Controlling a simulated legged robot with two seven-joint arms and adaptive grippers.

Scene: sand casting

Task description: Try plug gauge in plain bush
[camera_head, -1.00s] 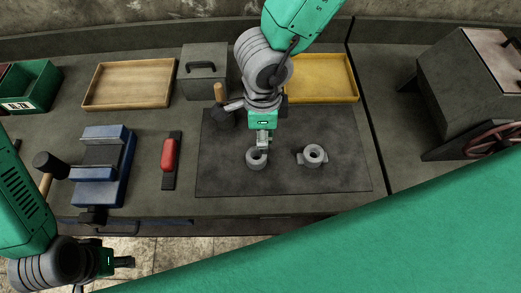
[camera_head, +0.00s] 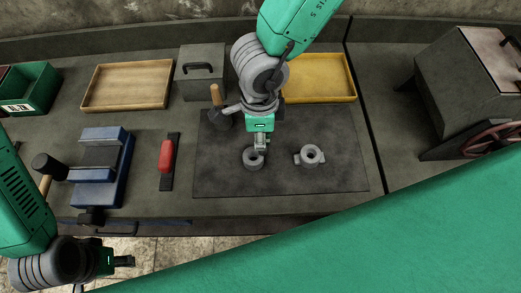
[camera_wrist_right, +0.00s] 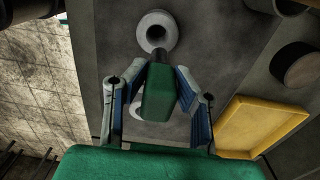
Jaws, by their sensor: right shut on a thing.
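The plain bush (camera_head: 252,163) is a grey ring on the dark mat, and its open bore shows in the right wrist view (camera_wrist_right: 144,30). My right gripper (camera_head: 261,144) is just above it. In the right wrist view my right gripper (camera_wrist_right: 160,85) is shut on the green handle of the plug gauge (camera_wrist_right: 158,95). The gauge's dark metal end points toward the bush and overlaps its near edge in the picture; I cannot tell if they touch. My left gripper (camera_head: 124,262) is low at the left, away from the bush; its jaw opening is unclear.
A second grey ring with side lugs (camera_head: 310,155) lies to the right on the mat (camera_head: 340,182). A mallet (camera_head: 219,119) stands behind left. A red-handled tool (camera_head: 167,155), blue vise (camera_head: 122,175), wooden tray (camera_head: 97,104) and yellow tray (camera_head: 330,99) lie around.

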